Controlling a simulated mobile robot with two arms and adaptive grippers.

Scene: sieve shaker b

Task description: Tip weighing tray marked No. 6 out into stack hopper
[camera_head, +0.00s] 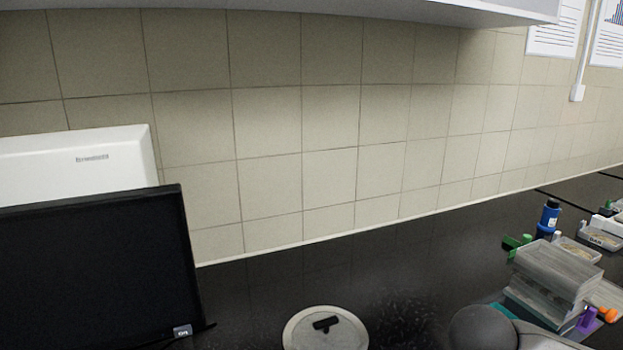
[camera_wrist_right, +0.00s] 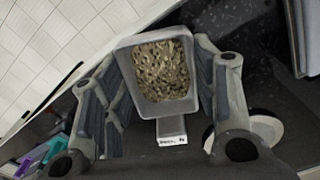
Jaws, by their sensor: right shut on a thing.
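In the right wrist view, a grey weighing tray (camera_wrist_right: 170,108) holds a heap of tan-brown granular pieces (camera_wrist_right: 162,70). A small white label (camera_wrist_right: 172,140) is on its tab; its writing is too small to read surely. My right gripper (camera_wrist_right: 164,88) is shut on the tray, with a finger on each side of it. The tray is off the dark bench. My left gripper is in neither view. I cannot make out the stack hopper for certain in either view.
A pale round disc with a black handle (camera_head: 325,329) lies at the bottom middle of the head view. A black monitor (camera_head: 95,275) stands at the left.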

